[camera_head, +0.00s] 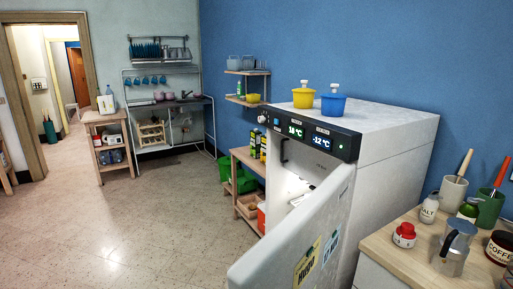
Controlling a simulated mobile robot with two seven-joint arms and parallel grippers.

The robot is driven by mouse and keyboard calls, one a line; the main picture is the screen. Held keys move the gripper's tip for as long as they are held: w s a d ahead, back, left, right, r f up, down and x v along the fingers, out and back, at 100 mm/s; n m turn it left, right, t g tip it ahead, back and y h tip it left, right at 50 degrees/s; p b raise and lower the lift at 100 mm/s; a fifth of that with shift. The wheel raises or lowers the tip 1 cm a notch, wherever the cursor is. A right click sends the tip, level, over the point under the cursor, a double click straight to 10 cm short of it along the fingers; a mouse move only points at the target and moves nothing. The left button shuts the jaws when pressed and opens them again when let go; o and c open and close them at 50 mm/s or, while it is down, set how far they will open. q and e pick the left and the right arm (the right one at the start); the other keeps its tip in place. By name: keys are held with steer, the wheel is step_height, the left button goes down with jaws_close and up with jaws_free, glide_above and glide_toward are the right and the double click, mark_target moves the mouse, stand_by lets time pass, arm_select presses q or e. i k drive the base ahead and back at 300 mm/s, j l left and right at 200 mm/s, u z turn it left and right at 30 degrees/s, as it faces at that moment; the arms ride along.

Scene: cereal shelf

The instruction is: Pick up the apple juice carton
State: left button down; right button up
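I cannot make out an apple juice carton for certain. Small yellow and dark packages (257,148) stand on a wooden shelf unit (242,155) left of the fridge, too small to read. The white fridge (395,130) stands at the right against the blue wall, and its door (300,235) is open toward me. The door hides most of the fridge's inside; only a narrow lit part shows. Neither of my grippers is in view.
A wooden counter (405,262) at the lower right holds a moka pot (454,250), a red timer (404,235) and jars. Yellow and blue buckets (333,104) stand on the fridge. A small wooden cart (96,118) stands at the left. The tiled floor between is clear.

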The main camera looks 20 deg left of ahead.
mark_target(255, 136)
steer(key=u, duration=0.8)
steer(key=i+j+u, duration=0.1)
steer(key=j, duration=0.25)
steer(key=i+j+u, duration=0.1)
steer(key=j, duration=0.25)
steer(key=i+j+u, duration=0.1)
steer(key=j, duration=0.25)
steer(key=i+j+u, duration=0.1)
steer(key=i+j, duration=0.5)
steer(key=i, duration=0.15)
steer(key=i+j, duration=0.4)
steer(key=i+l+z, duration=0.1)
steer(key=i+z, duration=0.35)
steer(key=i, duration=0.15)
steer(key=i+j+z, duration=0.15)
steer(key=i+z, duration=0.3)
steer(key=i, duration=0.2)
steer(key=i+z, duration=0.4)
steer(key=i, duration=0.2)
steer(key=i+j+z, duration=0.35)
steer(key=i, duration=0.2)
steer(key=i+j+z, duration=0.15)
steer(key=i+z, duration=0.3)
steer(key=i+j+z, duration=0.3)
steer(key=z, duration=0.15)
steer(key=i, duration=0.05)
